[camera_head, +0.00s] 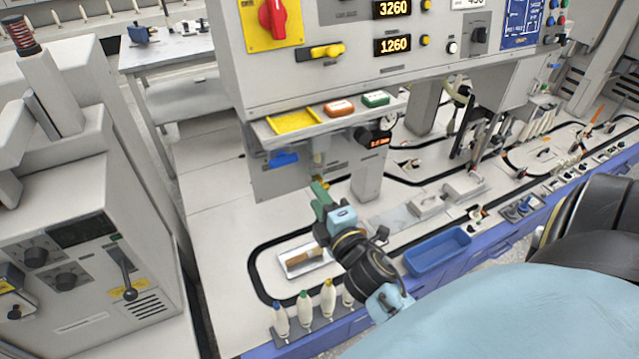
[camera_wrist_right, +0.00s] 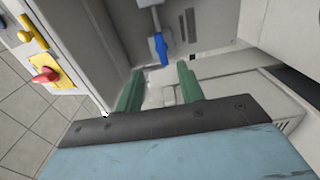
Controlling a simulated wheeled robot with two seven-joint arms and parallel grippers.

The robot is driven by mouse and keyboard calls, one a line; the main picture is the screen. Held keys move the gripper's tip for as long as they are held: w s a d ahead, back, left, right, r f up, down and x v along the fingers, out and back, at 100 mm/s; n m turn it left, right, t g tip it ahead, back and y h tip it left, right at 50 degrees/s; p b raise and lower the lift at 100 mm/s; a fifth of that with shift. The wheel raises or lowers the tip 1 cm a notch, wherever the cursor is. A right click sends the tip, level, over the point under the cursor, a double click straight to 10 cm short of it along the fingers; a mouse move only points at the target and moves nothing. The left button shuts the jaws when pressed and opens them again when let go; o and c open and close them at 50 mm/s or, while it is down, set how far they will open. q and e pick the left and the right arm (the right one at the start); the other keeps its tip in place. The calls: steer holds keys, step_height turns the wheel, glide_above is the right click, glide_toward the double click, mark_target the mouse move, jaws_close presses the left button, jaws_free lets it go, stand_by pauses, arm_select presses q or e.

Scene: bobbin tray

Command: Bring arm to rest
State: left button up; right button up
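My right arm comes in from the bottom right of the head view, with a light blue forearm and dark wrist. Its right gripper (camera_head: 320,194) has green fingers and hangs in the air in front of the machine housing, below the yellow tray (camera_head: 293,121). In the right wrist view the two green fingers of the right gripper (camera_wrist_right: 160,74) stand apart with nothing held between them. Beyond them is a blue handle (camera_wrist_right: 162,50) on the grey housing; it also shows in the head view (camera_head: 284,159). My left gripper is not in view.
A blue bin (camera_head: 438,250) and a row of white bobbins with coloured tips (camera_head: 304,306) stand along the front edge. A small tray with a brown item (camera_head: 304,259) lies near the wrist. The control panel (camera_head: 350,66) overhangs the bench. A grey machine (camera_head: 75,235) stands left.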

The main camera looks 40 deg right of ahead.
steer(key=s+a+f+m+g+y, duration=0.1)
steer(key=s+a+f+m+g, duration=0.2)
steer(key=f, duration=0.8)
steer(key=s+a+f+m+g+y, duration=0.1)
steer(key=s+a+f+m+g, duration=0.3)
steer(key=f, duration=0.7)
steer(key=s+a+f+g+y, duration=0.15)
steer(key=s+f, duration=0.35)
steer(key=f, duration=0.6)
steer(key=s+f+m+g, duration=0.2)
steer(key=s+f, duration=0.2)
steer(key=s, duration=0.4)
steer(key=s+f+m+g, duration=0.2)
steer(key=s+f, duration=0.3)
steer(key=s, duration=0.4)
steer(key=s+d+f+m+g, duration=0.1)
steer(key=s+f+g, duration=0.3)
steer(key=s, duration=0.4)
steer(key=shift+s+f+m, duration=0.3)
steer(key=shift+f+m, duration=0.1)
steer(key=shift+f, duration=0.3)
steer(key=shift+y, duration=0.25)
